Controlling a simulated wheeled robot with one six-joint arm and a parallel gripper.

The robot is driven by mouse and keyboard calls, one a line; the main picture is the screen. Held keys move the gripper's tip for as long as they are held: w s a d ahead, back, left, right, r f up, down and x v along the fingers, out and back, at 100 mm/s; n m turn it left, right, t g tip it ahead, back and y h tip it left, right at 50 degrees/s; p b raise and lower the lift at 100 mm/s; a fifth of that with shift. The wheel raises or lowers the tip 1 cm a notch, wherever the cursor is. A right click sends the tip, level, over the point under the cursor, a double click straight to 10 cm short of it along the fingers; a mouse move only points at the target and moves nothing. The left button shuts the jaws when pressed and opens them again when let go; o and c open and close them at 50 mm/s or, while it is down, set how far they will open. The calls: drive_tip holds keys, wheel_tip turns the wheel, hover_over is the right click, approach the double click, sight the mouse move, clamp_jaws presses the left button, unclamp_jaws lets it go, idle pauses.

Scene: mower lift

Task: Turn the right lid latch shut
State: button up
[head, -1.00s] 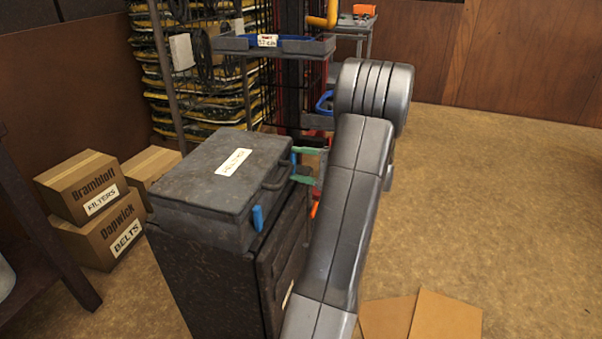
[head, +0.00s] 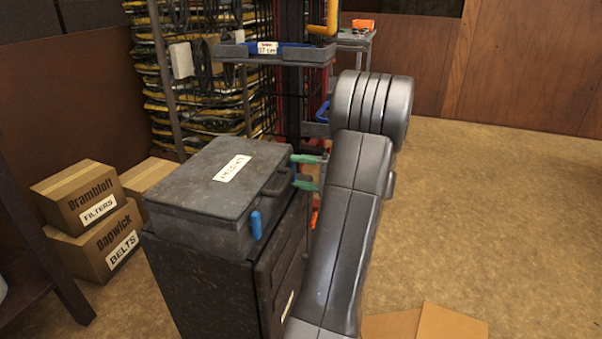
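The dark case (head: 190,185) with its lid (head: 185,170) down stands on a dark cabinet. One blue latch (head: 256,225) hangs upright on the near end of its front side, left of the handle (head: 277,181). The far latch, at the right end of that side, is mostly hidden behind my fingers; I cannot tell its angle. My gripper (head: 306,172) has green fingertips, one above the other with a gap between them. They are at the far end of the front side, by that latch. I see nothing clearly held between them. My arm hides the gripper's body.
The cabinet (head: 205,290) stands under the case. Cardboard boxes (head: 80,195) are stacked at left. A rack with a grey tray (head: 235,50) is behind the case. Brown flat cardboard (head: 450,325) lies on the floor. The floor at right is clear.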

drive_tip(key=o, duration=1)
drive_tip(key=p+v, duration=0.3)
drive_tip(key=v, duration=1.1)
drive_tip(key=shift+p, duration=0.4)
drive_tip(key=shift+a, duration=0.15)
drive_tip(key=b+x, duration=0.3)
drive_tip(key=x, duration=1)
drive_tip(key=shift+w+a+b, duration=0.15)
drive_tip(key=shift+a+b, duration=0.2)
drive_tip(key=shift+b, duration=0.05)
